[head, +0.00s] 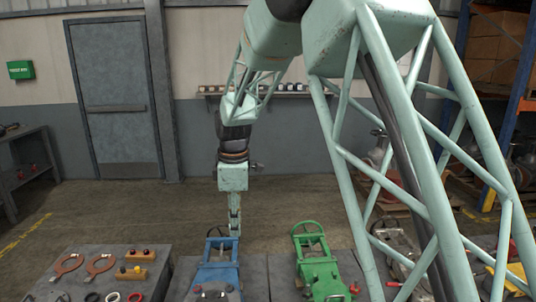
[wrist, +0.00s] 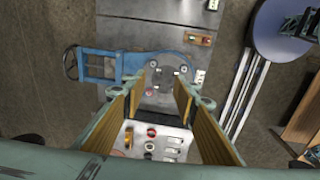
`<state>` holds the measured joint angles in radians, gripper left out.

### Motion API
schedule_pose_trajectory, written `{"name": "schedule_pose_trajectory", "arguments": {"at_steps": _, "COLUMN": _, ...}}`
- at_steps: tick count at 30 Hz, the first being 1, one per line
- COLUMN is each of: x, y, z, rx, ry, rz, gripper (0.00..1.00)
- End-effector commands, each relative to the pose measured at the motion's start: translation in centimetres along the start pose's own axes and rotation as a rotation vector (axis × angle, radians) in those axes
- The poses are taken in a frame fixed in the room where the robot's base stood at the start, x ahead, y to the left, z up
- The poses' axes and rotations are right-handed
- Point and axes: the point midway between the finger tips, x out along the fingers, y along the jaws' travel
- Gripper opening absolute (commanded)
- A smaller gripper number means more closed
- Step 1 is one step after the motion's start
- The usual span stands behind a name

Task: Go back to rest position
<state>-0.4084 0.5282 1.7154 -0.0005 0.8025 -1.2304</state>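My gripper (wrist: 158,92) is open in the wrist view, with tan pads on both fingers and a clear gap between them. No held object shows in the gap. In the head view my gripper (head: 235,222) hangs straight down at the end of my mint-green arm, just behind or above the blue fixture (head: 219,272). The blue fixture also shows in the wrist view (wrist: 100,66), lying beyond the fingertips. I cannot tell how far above it the fingers are.
A green fixture (head: 318,272) stands to the right on a grey bench. A grey door (head: 116,100) and open floor lie behind.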

Motion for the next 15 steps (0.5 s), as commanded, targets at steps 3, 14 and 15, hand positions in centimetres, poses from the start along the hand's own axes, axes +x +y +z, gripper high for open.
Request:
{"name": "schedule_pose_trajectory", "arguments": {"at_steps": 3, "x": -2.2, "y": -0.9, "z": 1.6, "rx": 0.057, "ry": 0.002, "rz": 0.01, "gripper": 0.27}}
{"name": "schedule_pose_trajectory", "arguments": {"at_steps": 14, "x": -8.0, "y": -4.3, "z": 6.0, "rx": 0.231, "ry": 0.009, "rz": 0.036, "gripper": 0.27}}
{"name": "schedule_pose_trajectory", "arguments": {"at_steps": 15, "x": -8.6, "y": -4.8, "z": 6.5, "rx": 0.25, "ry": 0.01, "rz": 0.04, "gripper": 0.27}}
